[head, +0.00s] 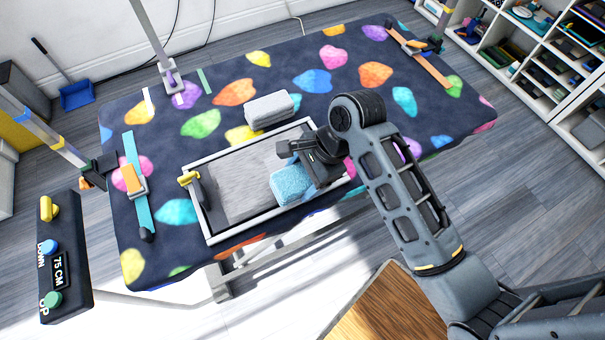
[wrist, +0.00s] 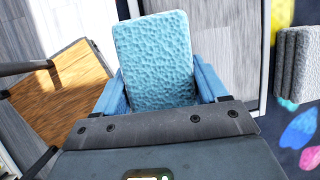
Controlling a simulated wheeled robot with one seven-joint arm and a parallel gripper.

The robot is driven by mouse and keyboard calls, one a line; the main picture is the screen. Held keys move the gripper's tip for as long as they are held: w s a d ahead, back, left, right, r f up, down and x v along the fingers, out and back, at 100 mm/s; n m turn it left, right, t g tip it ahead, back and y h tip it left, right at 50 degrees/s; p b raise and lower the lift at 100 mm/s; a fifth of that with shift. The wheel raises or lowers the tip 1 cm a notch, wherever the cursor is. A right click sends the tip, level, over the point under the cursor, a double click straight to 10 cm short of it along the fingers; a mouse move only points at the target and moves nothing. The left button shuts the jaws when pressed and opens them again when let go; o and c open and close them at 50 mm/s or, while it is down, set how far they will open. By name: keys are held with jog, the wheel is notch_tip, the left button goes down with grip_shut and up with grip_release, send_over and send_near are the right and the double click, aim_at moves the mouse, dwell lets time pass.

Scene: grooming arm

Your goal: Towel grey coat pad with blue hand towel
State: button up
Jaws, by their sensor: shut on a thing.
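The grey coat pad (head: 243,170) lies flat inside a light-rimmed frame on the patterned table. In the wrist view a grey streaked surface (wrist: 237,55) shows beside the towel. The blue hand towel (head: 291,186) is a small textured light-blue block at the right end of the pad. My gripper (head: 293,172) is shut on it, and the towel (wrist: 153,55) sticks out between the blue fingers in the wrist view. The towel is over the pad; I cannot tell whether it touches it. My gripper and wrist hide part of the pad's right end.
A folded grey cloth (head: 269,109) lies just behind the frame. A yellow-topped clamp (head: 190,180) stands at the frame's left end. Straps lie on the table (head: 330,80) at left and far right. A height control box (head: 62,258) is at the left. Shelves (head: 545,60) stand at the right.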

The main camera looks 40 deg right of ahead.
jog(key=shift+f, duration=0.95)
jog(key=shift+w+d, duration=0.1)
jog(key=shift+w, duration=0.2)
dwell(0.7)
jog(key=shift+s, duration=0.3)
jog(key=w+a, duration=0.1)
jog(key=a, duration=0.2)
jog(key=w+a, duration=0.1)
jog(key=a, duration=0.2)
jog(key=w+a, duration=0.1)
jog(key=a, duration=0.2)
jog(key=shift+a, duration=0.3)
